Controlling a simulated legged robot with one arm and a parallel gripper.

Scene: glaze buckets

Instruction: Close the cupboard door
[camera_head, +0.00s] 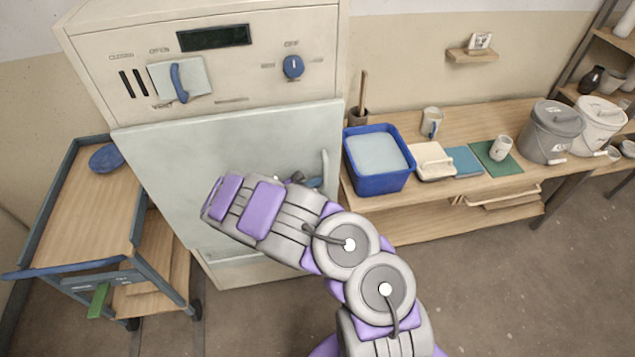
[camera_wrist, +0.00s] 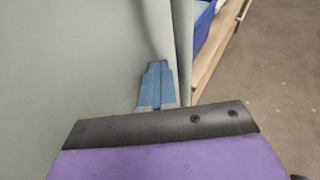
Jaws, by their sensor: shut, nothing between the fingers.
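The pale grey-green cupboard door (camera_head: 180,165) is on the front of the large cream cabinet, with an upright handle (camera_head: 325,168) near its right edge. It looks flush or nearly flush; I cannot tell whether a small gap is left. My gripper (camera_head: 314,183) is by the door's right side, below the handle, partly hidden behind my purple and grey arm. In the wrist view my gripper's blue fingers (camera_wrist: 157,80) are together and empty, in front of the pale door (camera_wrist: 70,70), close to its right edge. Whether they touch it is unclear.
A wooden bench with a blue tub (camera_head: 378,180) stands close on the right, with a grey bucket (camera_head: 552,132) farther along. A blue-framed cart (camera_head: 85,210) stands on the left. The floor (camera_head: 500,290) at front right is clear.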

